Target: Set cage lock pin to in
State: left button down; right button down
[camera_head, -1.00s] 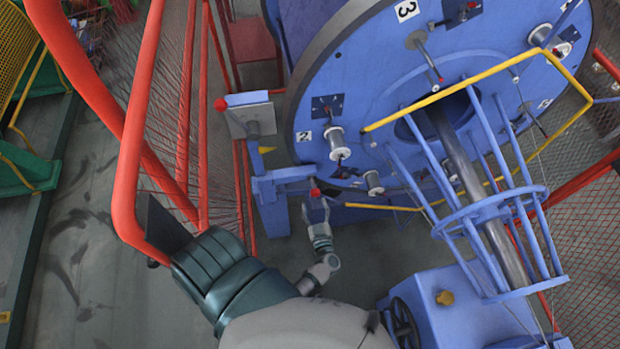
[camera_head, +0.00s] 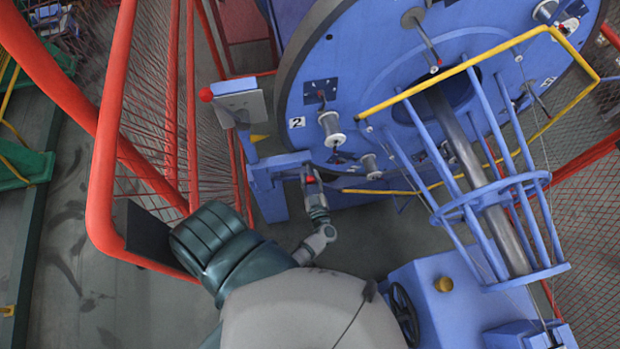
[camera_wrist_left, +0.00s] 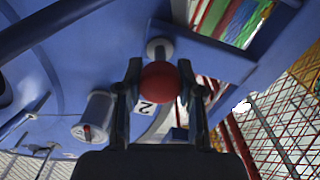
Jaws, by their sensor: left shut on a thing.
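The cage lock pin shows as a red knob (camera_head: 310,180) on the blue bracket (camera_head: 280,165) left of the large blue cage disc (camera_head: 385,85). My left gripper (camera_head: 312,183) is at this knob, its fingers on either side. In the left wrist view the round red knob (camera_wrist_left: 160,82) sits between the two dark fingertips of my left gripper (camera_wrist_left: 160,90), shut on it. A short grey pin end or collar (camera_wrist_left: 160,48) shows just beyond the knob. How deep the pin sits is hidden. My right gripper is in neither view.
A red guard rail with mesh (camera_head: 105,150) stands at the left. A grey box (camera_head: 240,105) with a red-tipped part is above the bracket. Spools such as this one (camera_head: 331,128) stick out from the disc. A blue housing with a handwheel (camera_head: 404,312) is at the bottom.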

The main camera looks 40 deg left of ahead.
pick_arm(q)
jog(key=shift+d+f, duration=0.1)
jog(key=shift+d, duration=0.15)
jog(key=shift+w+a, duration=0.1)
jog(key=shift+a, duration=0.15)
jog(key=shift+r+p+x, duration=0.25)
jog(key=shift+p+x, duration=0.1)
jog(key=shift+x, duration=0.7)
jog(key=shift+w+a+f, duration=0.15)
jog(key=shift+a, duration=0.15)
jog(key=c, duration=0.7)
grip_release()
jog(key=shift+a, duration=0.1)
jog(key=v, duration=1.2)
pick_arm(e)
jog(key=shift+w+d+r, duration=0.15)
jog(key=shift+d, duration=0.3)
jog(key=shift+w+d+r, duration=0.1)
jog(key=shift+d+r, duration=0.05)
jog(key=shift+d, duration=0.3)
pick_arm(q)
jog(key=shift+f, duration=0.1)
